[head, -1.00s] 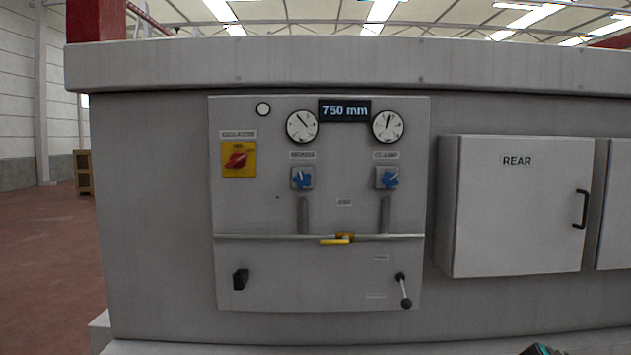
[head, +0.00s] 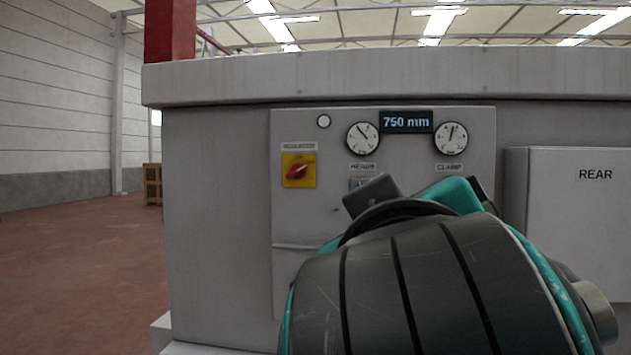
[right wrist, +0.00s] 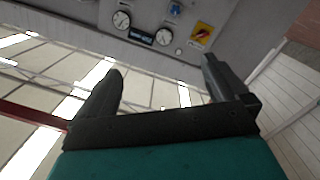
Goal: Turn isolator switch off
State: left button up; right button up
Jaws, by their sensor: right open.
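The isolator switch (head: 298,170) is a red rotary knob on a yellow square plate, at the upper left of the grey control panel (head: 290,220). Its red handle sits tilted, not level. It also shows in the right wrist view (right wrist: 201,35), upside down near the top. My right gripper (right wrist: 160,80) is open and empty, its two dark fingers spread apart and clear of the panel. In the head view my right arm covers the lower right of the panel, and the gripper's fingertips cannot be made out clearly. My left gripper is not in view.
Two round gauges (head: 363,138) and a display (head: 406,122) reading 750 mm are above the switch's right. A blue knob (right wrist: 175,8) shows in the wrist view. The REAR cabinet (head: 570,215) stands out at right. Open red floor (head: 80,260) lies to the left.

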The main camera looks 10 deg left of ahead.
aim_at(298, 171)
jog(key=i+j, duration=0.3)
jog(key=i, duration=0.15)
jog(key=i+j, duration=0.3)
jog(key=i, duration=0.15)
jog(key=i+j, duration=0.3)
jog(key=i, duration=0.2)
jog(key=i+j, duration=0.25)
jog(key=i, duration=0.2)
